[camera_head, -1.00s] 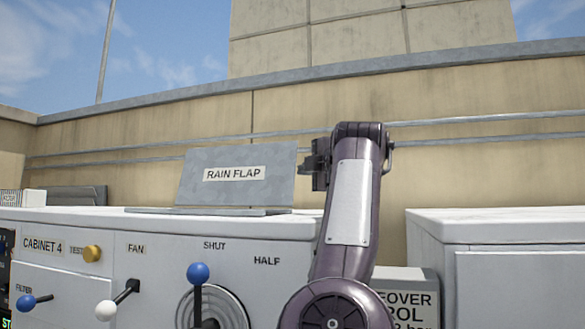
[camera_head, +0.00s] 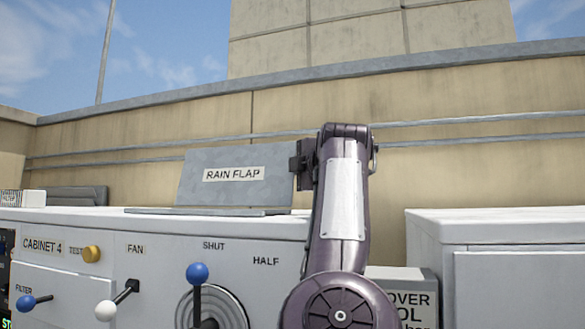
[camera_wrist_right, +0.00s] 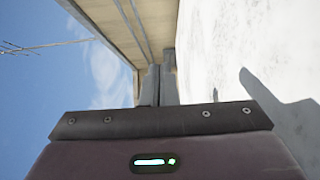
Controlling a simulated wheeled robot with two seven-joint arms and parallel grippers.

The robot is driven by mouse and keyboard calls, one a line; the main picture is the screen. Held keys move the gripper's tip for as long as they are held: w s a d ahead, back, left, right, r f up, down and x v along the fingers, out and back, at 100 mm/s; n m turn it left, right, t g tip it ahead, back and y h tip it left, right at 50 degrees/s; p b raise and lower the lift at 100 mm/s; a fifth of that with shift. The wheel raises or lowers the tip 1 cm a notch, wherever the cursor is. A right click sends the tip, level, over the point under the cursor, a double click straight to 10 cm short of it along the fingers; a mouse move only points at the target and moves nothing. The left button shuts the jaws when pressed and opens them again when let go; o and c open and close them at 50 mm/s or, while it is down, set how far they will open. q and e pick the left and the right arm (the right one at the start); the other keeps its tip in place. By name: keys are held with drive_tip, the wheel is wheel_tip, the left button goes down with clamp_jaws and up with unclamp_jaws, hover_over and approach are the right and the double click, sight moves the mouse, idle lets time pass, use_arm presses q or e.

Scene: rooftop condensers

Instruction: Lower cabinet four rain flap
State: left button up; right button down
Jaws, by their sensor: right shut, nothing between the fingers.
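The rain flap (camera_head: 228,192) is a grey plate with a "RAIN FLAP" label, standing raised and tilted slightly back on top of cabinet four (camera_head: 180,228). My right gripper (camera_head: 296,163) is at the flap's right edge, near its upper part. Its fingers are shut and empty. I cannot tell whether it touches the flap. In the right wrist view two grey fingers (camera_wrist_right: 160,85) lie together beyond the dark gripper body, and the flap is not clearly seen there. My left gripper is not in view.
The cabinet front carries a blue-knobbed lever (camera_head: 198,273), a white-knobbed fan lever (camera_head: 106,309), a blue filter knob (camera_head: 26,302) and a yellow test button (camera_head: 92,253). Another white cabinet (camera_head: 510,240) stands right. A parapet wall (camera_head: 450,165) with pipes runs behind.

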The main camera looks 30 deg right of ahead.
sight(284, 165)
drive_tip(key=shift+s+a+f+b, duration=0.2)
drive_tip(key=shift+s+a+b, duration=0.05)
drive_tip(key=shift+a+b, duration=0.2)
drive_tip(key=shift+s+a+r+b, duration=0.1)
drive_tip(key=shift+s+a+b, duration=0.5)
drive_tip(key=shift+s+a, duration=0.3)
drive_tip(key=shift+s+a+b, duration=0.6)
drive_tip(key=shift+s+a, duration=0.1)
drive_tip(key=shift+a, duration=0.35)
drive_tip(key=shift+s+d+r, duration=0.15)
drive_tip(key=shift+s+r, duration=0.05)
drive_tip(key=shift+s, duration=0.05)
drive_tip(key=s+d+r+p, duration=0.2)
drive_tip(key=s+d, duration=0.6)
drive_tip(key=s, duration=0.1)
drive_tip(key=shift+s+r, duration=0.35)
drive_tip(key=shift+a, duration=0.15)
